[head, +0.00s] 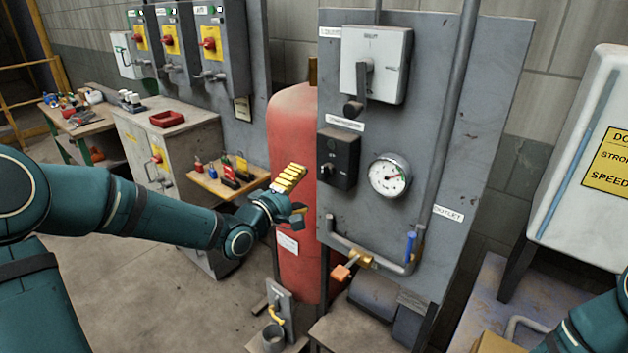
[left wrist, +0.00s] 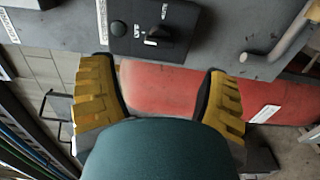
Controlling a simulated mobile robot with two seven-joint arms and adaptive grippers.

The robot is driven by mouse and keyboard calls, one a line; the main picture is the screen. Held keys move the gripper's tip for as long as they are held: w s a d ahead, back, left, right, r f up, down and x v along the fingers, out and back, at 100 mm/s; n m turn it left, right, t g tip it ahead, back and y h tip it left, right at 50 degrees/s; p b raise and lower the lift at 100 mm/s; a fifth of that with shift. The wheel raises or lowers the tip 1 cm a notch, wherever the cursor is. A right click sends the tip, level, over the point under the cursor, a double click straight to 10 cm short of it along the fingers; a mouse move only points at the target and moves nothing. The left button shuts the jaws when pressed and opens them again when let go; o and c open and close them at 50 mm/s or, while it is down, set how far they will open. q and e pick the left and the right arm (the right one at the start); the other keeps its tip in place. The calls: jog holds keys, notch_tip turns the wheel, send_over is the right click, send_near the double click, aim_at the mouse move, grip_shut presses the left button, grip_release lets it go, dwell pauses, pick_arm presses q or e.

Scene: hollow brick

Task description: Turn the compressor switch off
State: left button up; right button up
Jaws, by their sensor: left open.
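The compressor switch is a black box (head: 338,158) with a small knob, mounted on the grey panel under a white label in the head view. Its black face, rotary knob and round button also show upside down at the top of the left wrist view (left wrist: 150,34). My left gripper (head: 297,193) is open and empty, with yellow ribbed fingers, left of and below the switch in the head view. In the left wrist view the spread fingers (left wrist: 162,88) are apart from the switch, which lies beyond them.
A grey lever switch (head: 376,62) sits above the compressor switch, and a pressure gauge (head: 389,176) sits right of it. A red tank (head: 290,130) stands behind my left gripper.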

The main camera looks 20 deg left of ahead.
pick_arm(q)
jog(key=shift+v, duration=1.25)
jog(key=shift+f, duration=0.1)
jog(key=s+d+f+m+g, duration=0.3)
jog(key=d+f+g, duration=0.15)
jog(key=f, duration=0.75)
jog(key=s+d+f+m+g, duration=0.25)
jog(key=d+f, duration=0.25)
jog(key=f, duration=0.7)
jog(key=s+d+f+m+g+y, duration=0.1)
jog(key=s+d+f+m+g, duration=0.1)
jog(key=s+f, duration=0.4)
jog(key=s+d+f+m+g+y, duration=0.1)
jog(key=s+f+m+g, duration=0.4)
jog(key=s, duration=0.5)
notch_tip(320, 180, down, 2)
jog(key=shift+s+d+f+g+b, duration=0.2)
jog(key=shift+s+d+g+b, duration=0.1)
jog(key=shift+d+g+b, duration=0.25)
